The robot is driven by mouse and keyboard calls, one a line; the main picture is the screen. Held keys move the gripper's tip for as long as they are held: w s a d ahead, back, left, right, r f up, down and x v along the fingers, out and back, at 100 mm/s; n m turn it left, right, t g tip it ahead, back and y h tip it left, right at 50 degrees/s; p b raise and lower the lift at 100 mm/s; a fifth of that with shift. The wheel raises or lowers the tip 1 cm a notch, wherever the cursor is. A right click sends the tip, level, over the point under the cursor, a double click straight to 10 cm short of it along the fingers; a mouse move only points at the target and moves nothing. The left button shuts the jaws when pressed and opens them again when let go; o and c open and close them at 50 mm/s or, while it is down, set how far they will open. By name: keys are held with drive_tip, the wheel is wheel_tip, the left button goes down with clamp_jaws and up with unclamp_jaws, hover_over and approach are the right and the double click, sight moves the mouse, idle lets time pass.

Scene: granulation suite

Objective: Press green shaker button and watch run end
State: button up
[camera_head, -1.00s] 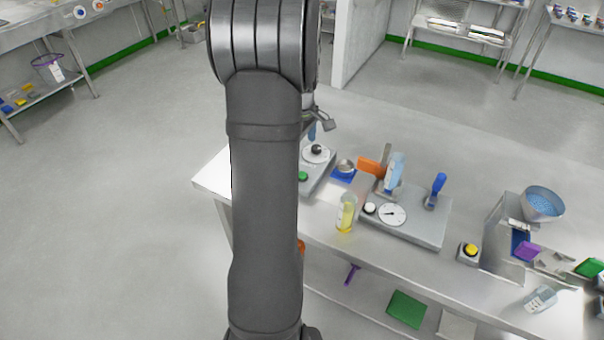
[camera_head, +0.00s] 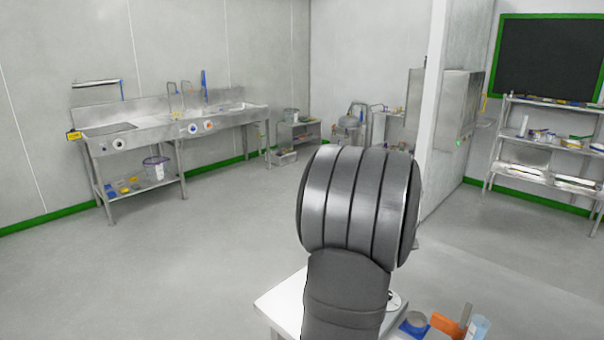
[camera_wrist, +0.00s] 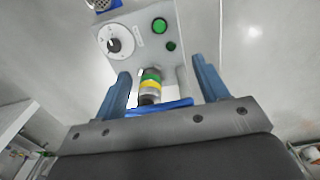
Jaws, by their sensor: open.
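In the wrist view the grey shaker panel (camera_wrist: 133,47) fills the upper middle, with a black-and-white dial (camera_wrist: 120,41). A bright green button (camera_wrist: 159,25) sits right of the dial, and a smaller dark green round part (camera_wrist: 171,46) is below it. My gripper (camera_wrist: 160,66) is open, its two blue fingers apart and pointing toward the panel. The green button lies beyond the fingertips, with no contact visible. In the head view my arm hides the gripper and the button; only part of a white dial (camera_head: 394,301) shows.
A banded green-and-yellow piece (camera_wrist: 150,84) shows between the fingers in the wrist view. A sink bench (camera_head: 170,122) stands far left; open floor lies between.

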clamp_jaws()
idle(1.4)
